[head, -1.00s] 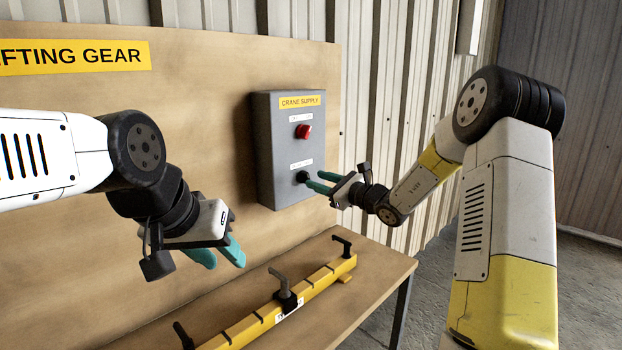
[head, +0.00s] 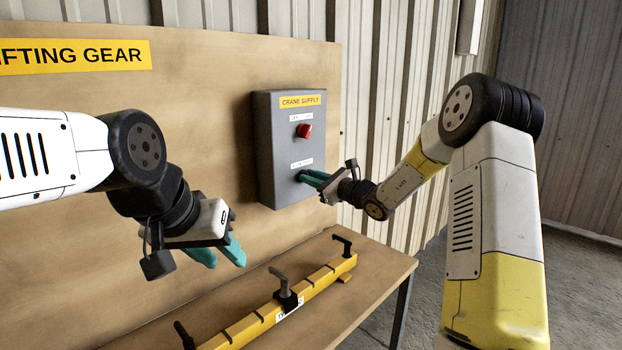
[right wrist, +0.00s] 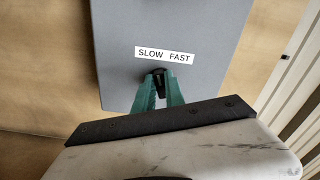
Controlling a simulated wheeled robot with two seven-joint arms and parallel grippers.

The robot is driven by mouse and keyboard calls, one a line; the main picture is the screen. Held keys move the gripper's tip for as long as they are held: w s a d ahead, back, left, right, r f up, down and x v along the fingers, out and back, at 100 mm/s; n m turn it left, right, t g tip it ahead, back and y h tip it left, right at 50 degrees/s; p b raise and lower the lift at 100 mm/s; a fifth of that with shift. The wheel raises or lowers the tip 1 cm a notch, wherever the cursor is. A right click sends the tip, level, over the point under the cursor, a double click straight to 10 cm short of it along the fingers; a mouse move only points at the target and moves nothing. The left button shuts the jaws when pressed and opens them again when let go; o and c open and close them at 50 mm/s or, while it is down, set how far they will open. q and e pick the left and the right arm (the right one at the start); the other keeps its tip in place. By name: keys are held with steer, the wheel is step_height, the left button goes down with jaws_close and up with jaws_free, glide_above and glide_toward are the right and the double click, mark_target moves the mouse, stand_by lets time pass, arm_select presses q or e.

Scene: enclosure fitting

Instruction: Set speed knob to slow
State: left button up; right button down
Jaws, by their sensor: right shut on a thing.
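The black speed knob (right wrist: 158,78) sits on the grey crane supply box (head: 264,150), below a white label reading SLOW FAST (right wrist: 164,55). My right gripper (head: 307,177) reaches in from the right, its teal fingers on either side of the knob; in the right wrist view (right wrist: 160,88) it is shut on the knob. The knob's pointer is partly hidden between the fingers, so I cannot tell its exact setting. My left gripper (head: 222,252) hangs empty left of the box, its two teal fingers apart.
A red button (head: 304,131) is on the box above the knob. A yellow beam (head: 318,283) with black handles lies on the wooden bench (head: 375,272) below. A wooden backboard (head: 200,110) stands behind. The air between my left gripper and the box is clear.

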steer(key=shift+n, duration=1)
steer(key=c, duration=1.4)
jaws_free()
steer(key=shift+s, duration=0.1)
steer(key=v, duration=0.7)
steer(key=shift+s+d, duration=0.25)
